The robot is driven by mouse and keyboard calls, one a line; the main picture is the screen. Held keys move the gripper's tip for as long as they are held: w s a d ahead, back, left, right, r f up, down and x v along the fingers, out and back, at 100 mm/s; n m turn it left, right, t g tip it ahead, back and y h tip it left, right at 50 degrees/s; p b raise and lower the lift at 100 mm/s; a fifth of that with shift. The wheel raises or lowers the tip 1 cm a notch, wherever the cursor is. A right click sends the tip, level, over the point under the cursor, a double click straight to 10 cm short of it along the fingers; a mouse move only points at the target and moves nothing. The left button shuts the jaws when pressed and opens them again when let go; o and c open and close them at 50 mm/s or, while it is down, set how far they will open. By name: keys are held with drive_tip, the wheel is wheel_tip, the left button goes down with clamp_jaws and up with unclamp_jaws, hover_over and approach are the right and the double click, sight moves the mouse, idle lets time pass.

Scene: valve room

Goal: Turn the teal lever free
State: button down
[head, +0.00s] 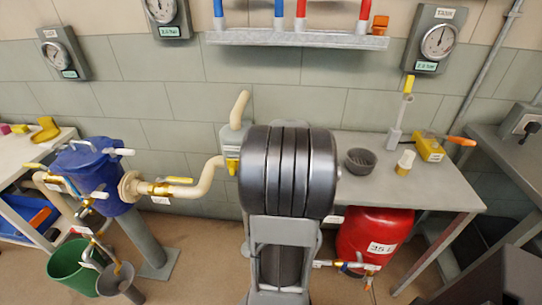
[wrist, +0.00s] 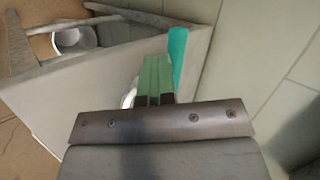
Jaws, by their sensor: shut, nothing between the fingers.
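The teal lever (wrist: 177,52) shows in the wrist view as an upright teal bar, just right of and beyond my gripper's fingertips. Its lower end is hidden behind the fingers, and I cannot tell whether they touch it. My gripper (wrist: 158,62) has its green fingers closed together with nothing between them. Part of a pale round thing shows just left of the fingers, mostly hidden by them. In the head view neither the lever nor my gripper shows; my own dark arm fills the middle.
In the wrist view a grey panel (wrist: 75,110) lies left of the fingers, and a tiled wall (wrist: 285,80) is at right. In the head view, a blue tank (head: 88,175) with valves stands left, a red tank (head: 375,240) under the grey bench (head: 435,190), and a green bucket (head: 72,265) on the floor.

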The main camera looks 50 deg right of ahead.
drive_tip(key=shift+w+r, duration=0.15)
drive_tip(key=shift+w, duration=0.2)
idle(0.4)
drive_tip(key=shift+a, duration=0.15)
drive_tip(key=s+a+r+p, duration=0.4)
drive_tip(key=s+a+r, duration=0.2)
drive_tip(key=a, duration=0.3)
drive_tip(key=shift+s+a+r+p, duration=0.2)
drive_tip(key=shift+r+p, duration=0.05)
drive_tip(key=shift+p, duration=0.05)
idle(0.5)
